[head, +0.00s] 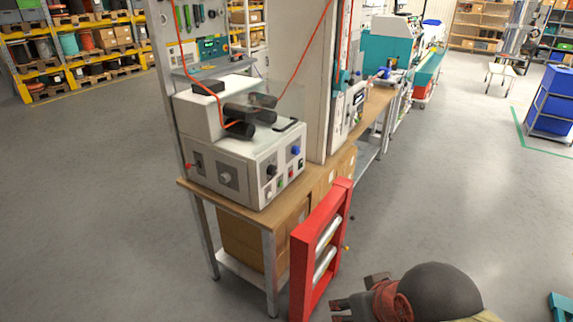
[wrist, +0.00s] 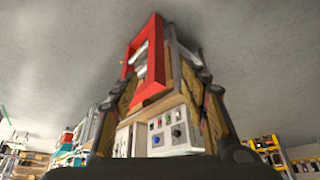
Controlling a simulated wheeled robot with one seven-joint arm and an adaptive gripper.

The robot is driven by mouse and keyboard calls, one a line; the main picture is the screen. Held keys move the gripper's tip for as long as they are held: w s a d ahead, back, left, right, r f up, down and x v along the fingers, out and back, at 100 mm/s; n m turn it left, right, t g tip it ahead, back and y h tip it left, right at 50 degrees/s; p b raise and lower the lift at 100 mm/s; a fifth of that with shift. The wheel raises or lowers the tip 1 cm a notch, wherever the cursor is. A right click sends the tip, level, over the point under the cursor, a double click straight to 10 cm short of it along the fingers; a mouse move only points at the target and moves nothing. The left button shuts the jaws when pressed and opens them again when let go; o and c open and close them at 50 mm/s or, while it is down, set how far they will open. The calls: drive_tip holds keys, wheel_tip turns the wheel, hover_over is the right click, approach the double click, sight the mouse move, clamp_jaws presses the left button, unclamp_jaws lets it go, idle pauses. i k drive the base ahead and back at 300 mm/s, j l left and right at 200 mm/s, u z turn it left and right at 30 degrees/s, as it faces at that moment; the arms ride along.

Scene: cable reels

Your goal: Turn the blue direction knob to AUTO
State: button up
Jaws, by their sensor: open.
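The blue direction knob (head: 296,150) is on the front panel of a white machine (head: 243,148), near the panel's upper right corner. It also shows small in the wrist view (wrist: 176,133), where the scene is upside down. Its pointer and the labels are too small to read. My gripper (head: 358,291) is at the bottom of the head view, low and to the right of the machine. Its fingers are apart with nothing between them, well away from the knob.
A red frame with metal rollers (head: 320,248) stands in front of the bench (head: 258,217), between my gripper and the machine. Black knob (head: 271,170) and small buttons share the panel. An orange cable runs over the machine. The grey floor at left is clear.

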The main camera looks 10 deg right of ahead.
sight(295, 149)
drive_tip(key=i+l+u, duration=0.2)
drive_tip(key=i+l, duration=0.4)
drive_tip(key=i+l+u, duration=0.2)
drive_tip(key=i+l, duration=0.4)
drive_tip(key=l, duration=0.15)
